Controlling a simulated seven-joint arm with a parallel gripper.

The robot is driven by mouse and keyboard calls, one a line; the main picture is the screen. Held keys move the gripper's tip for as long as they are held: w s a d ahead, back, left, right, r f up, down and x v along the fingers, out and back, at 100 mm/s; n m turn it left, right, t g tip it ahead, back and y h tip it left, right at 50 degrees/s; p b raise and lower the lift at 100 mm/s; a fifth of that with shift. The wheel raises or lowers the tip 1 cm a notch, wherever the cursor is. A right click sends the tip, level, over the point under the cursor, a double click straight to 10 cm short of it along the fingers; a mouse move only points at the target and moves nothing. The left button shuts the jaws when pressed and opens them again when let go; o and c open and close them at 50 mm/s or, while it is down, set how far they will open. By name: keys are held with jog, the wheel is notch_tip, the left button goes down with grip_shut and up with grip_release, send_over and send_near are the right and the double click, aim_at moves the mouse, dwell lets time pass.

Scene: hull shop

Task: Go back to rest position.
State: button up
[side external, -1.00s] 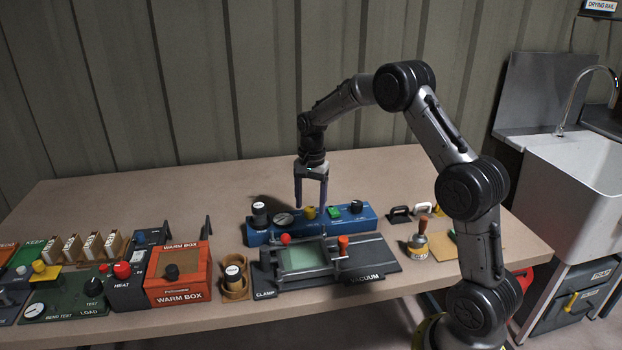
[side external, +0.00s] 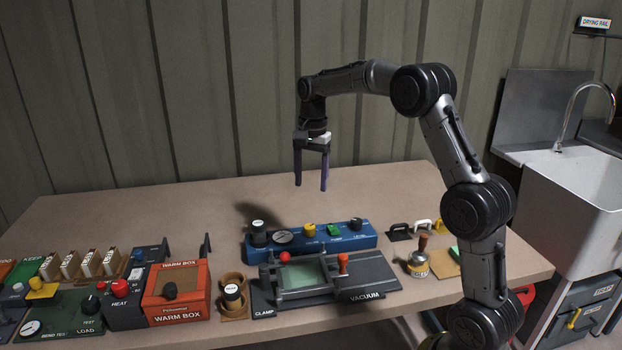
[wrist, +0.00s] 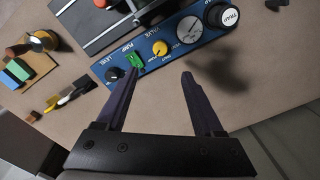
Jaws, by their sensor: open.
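My gripper (side external: 311,184) is open and empty, held in the air above the back part of the bench. Its two dark fingers point down, apart, behind and above the blue pump unit (side external: 345,241). In the wrist view my gripper (wrist: 158,76) also shows open, with nothing between its fingers. The blue pump unit (wrist: 177,50) lies beyond the fingertips there, with its gauge, a yellow knob, a green switch and a black TRAP knob. Nothing is touching the fingers.
The bench (side external: 130,205) is clear at the back. In front stand the clamp and vacuum plate (side external: 372,276), the orange warm box (side external: 176,300), a bend test panel (side external: 70,315) and a wooden-handled tool (side external: 420,258). A sink (side external: 585,165) stands at the right.

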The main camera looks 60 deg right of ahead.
jog(key=s+a+r+n+t, duration=0.4)
jog(key=s+a+r+n, duration=0.1)
jog(key=s+a+r, duration=0.8)
jog(key=s+a+f+n, duration=0.2)
jog(key=s+f+n, duration=0.3)
jog(key=s, duration=0.2)
jog(key=s+a+f+n+t, duration=0.1)
jog(key=s+a+f+n, duration=0.2)
jog(key=s+f+n, duration=0.2)
jog(key=s, duration=0.3)
jog(key=shift+a+n, duration=0.3)
jog(key=shift+n, duration=0.1)
